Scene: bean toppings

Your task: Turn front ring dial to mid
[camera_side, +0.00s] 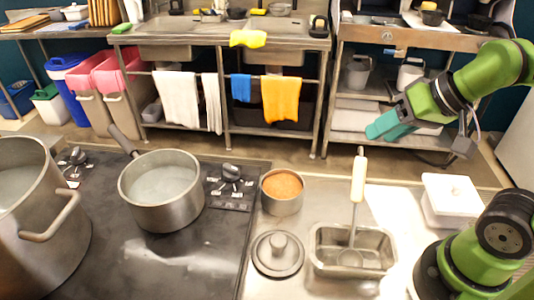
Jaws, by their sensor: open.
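A stove with a dark top (150,265) fills the lower left. One black dial (231,174) sits on a marked panel just right of the saucepan (160,187), and another dial (75,157) sits at the back left near the big pot. I cannot tell from this view which one is the front ring dial, and the exact pointer settings are too small to read. My gripper (378,127), with teal fingers, hangs in the air at the upper right, open and empty, well away from both dials.
A large pot (40,225) stands at the left. On the right counter are a small pot with orange-brown contents (282,200), a lid (278,254), a metal tray (325,265) with a long-handled utensil (358,175), and a white box (450,205).

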